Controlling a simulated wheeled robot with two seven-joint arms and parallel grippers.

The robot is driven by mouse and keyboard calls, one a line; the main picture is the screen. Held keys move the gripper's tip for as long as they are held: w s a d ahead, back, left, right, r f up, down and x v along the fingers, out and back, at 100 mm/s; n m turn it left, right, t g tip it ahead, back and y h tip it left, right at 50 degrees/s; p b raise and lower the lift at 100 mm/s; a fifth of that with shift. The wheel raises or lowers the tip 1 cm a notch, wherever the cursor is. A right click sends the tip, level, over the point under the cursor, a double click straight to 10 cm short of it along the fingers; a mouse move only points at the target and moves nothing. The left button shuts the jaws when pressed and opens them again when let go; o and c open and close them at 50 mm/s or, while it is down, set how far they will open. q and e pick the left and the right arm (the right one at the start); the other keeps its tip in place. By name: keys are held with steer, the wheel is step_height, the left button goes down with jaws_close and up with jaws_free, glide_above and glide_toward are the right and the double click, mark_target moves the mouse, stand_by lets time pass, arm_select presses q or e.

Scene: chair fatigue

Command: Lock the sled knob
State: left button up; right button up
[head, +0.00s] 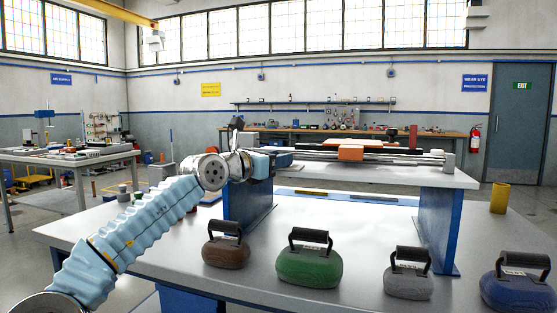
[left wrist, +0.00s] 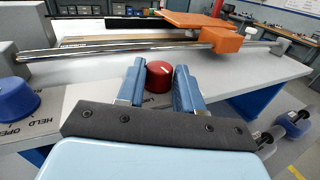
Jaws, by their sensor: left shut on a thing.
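My left gripper (head: 284,160) reaches over the raised grey bench from the left in the head view. In the left wrist view its two blue fingers (left wrist: 158,84) are shut on a red round knob (left wrist: 158,72) with a white line on its top. A label by the knob is partly covered by the fingers. The orange sled (head: 350,153) sits on long metal rails; in the left wrist view the sled (left wrist: 228,40) is beyond the knob to the right. The red knob cannot be made out in the head view. My right gripper is not in view.
A blue knob (left wrist: 12,100) stands at the left of the left wrist view beside labels reading OPEN and HELD. Several handled weights, including a green one (head: 310,267), stand on the front table (head: 180,255). A yellow cup (head: 499,198) stands at the right.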

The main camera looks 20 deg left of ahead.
arm_select(q)
steer(key=shift+w+a+m+g+h, duration=0.1)
steer(key=shift+a+m+g+h, duration=0.15)
steer(key=shift+m+g+h, duration=0.75)
steer(key=shift+h, duration=0.5)
steer(key=o, duration=0.8)
steer(key=shift+c, duration=0.2)
steer(key=shift+a+f, duration=0.1)
steer(key=shift+a, duration=0.05)
steer(key=b+v, duration=0.5)
steer(key=v, duration=0.8)
steer(key=shift+s, duration=0.3)
